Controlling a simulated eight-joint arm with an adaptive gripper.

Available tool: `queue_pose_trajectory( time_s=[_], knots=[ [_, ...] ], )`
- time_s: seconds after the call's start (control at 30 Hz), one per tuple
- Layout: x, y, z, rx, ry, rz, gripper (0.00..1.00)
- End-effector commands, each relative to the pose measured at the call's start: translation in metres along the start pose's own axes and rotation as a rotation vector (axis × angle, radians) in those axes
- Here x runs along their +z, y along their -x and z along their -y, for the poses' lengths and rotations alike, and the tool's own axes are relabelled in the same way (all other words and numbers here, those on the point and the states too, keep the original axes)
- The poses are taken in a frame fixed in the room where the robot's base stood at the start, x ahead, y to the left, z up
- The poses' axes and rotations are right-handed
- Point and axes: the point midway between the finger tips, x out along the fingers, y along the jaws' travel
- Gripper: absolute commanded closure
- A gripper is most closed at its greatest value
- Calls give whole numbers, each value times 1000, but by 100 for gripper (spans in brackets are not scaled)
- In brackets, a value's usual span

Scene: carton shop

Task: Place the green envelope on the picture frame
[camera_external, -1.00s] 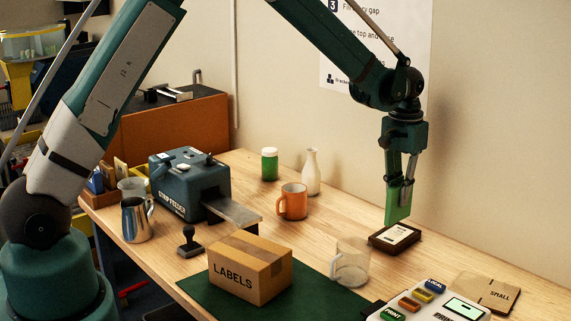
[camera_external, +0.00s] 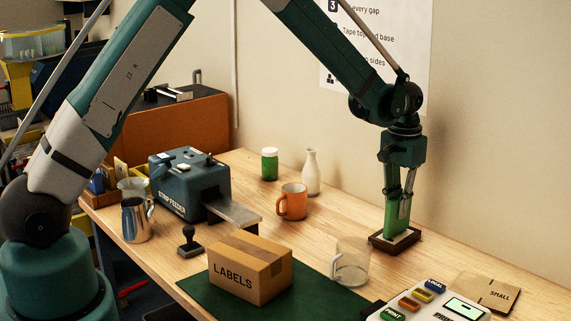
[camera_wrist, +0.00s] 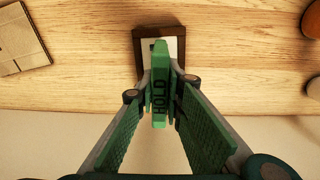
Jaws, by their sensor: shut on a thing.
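The green envelope (camera_wrist: 159,88), marked HOLD, stands on edge between the fingers of my gripper (camera_wrist: 160,105). My gripper is shut on it in the wrist view. In the external view my gripper (camera_external: 398,196) points down and the envelope (camera_external: 391,216) hangs below it, over the picture frame. The picture frame (camera_external: 379,243) is dark brown with a pale inside and lies flat on the table. It also shows in the wrist view (camera_wrist: 142,34). The envelope's lower edge is at or just above the frame; I cannot tell whether they touch.
A clear glass mug (camera_external: 352,262) stands just left of the frame. A flat SMALL carton (camera_external: 488,293) and a label machine (camera_external: 428,306) are to the right and front. A LABELS box (camera_external: 249,270) sits on a green mat (camera_external: 330,300). The wall is close behind.

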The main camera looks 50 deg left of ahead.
Motion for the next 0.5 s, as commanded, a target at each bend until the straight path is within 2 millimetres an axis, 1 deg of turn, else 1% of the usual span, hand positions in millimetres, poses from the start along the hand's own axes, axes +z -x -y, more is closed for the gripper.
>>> queue_pose_trajectory(
  time_s=[0.23,0.27,0.33,0.37,0.5],
  knots=[
    [0,-4,0,0,0,0,100],
    [0,-3,0,0,0,0,85],
    [0,-3,0,0,0,0,76],
    [0,-3,0,0,0,0,74],
    [0,-3,0,0,0,0,74]
  ],
)
